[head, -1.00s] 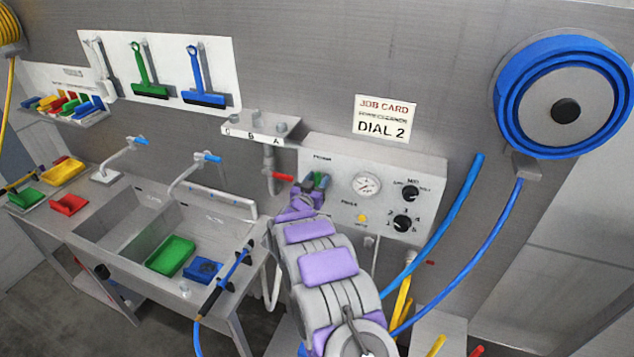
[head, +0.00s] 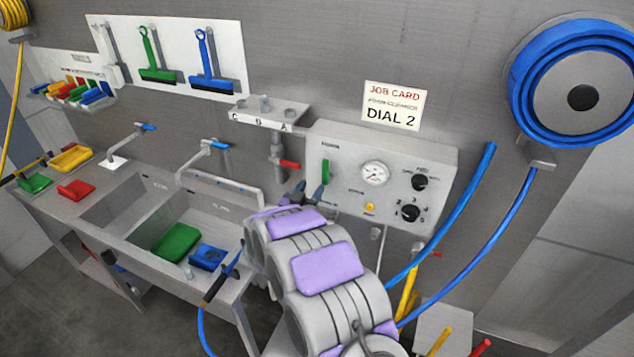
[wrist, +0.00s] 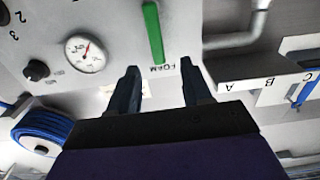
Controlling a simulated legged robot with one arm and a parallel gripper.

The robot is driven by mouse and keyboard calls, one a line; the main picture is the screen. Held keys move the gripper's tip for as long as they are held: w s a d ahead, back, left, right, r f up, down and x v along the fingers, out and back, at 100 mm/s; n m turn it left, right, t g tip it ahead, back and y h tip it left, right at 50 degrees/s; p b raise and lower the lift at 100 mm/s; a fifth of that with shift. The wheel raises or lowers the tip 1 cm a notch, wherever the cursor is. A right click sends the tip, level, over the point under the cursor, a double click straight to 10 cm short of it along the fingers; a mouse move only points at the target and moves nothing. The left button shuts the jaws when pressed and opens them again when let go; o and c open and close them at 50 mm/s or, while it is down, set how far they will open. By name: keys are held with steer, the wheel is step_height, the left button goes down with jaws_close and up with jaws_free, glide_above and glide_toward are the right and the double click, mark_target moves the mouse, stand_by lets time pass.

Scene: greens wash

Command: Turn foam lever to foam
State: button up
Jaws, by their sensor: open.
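The green foam lever (head: 325,171) is on the left part of the grey control panel (head: 445,165), standing about upright in the head view. The wrist view looks at the panel upside down and shows the lever (wrist: 153,33) with the word FOAM by its lower end. My gripper (wrist: 162,85) is open, with two dark fingers and nothing between them. The lever shows just beyond the fingertips, between their lines, seemingly untouched. In the head view my gripper (head: 293,197) is at lower left of the lever, partly hidden by my arm.
A gauge (head: 374,173), a yellow button (head: 370,208) and two black knobs are right of the lever. A red-handled valve (head: 288,164) hangs close left of the panel. Sinks (head: 140,233) are farther left; blue hoses (head: 440,235) run at right. A DIAL 2 card (head: 393,106) is above.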

steer(key=v, duration=0.6)
steer(key=shift+b, duration=0.4)
steer(key=s+d+f+n+g+y+b, duration=0.1)
steer(key=s+d+f+g+b, duration=0.3)
steer(key=s, duration=1.2)
steer(key=s+d+f+n+g+y+b, duration=0.1)
steer(key=s+d+f+g+y+b, duration=0.2)
steer(key=s+d+g+b, duration=0.5)
steer(key=s+d+f+n+g+y+b, duration=0.1)
steer(key=s+d+f+g+b, duration=0.4)
steer(key=s, duration=1.9)
steer(key=d+g+y+b, duration=0.1)
steer(key=d+b, duration=0.2)
steer(key=d, duration=0.2)
steer(key=shift+s+n+g, duration=0.3)
steer(key=shift+n+g, duration=0.1)
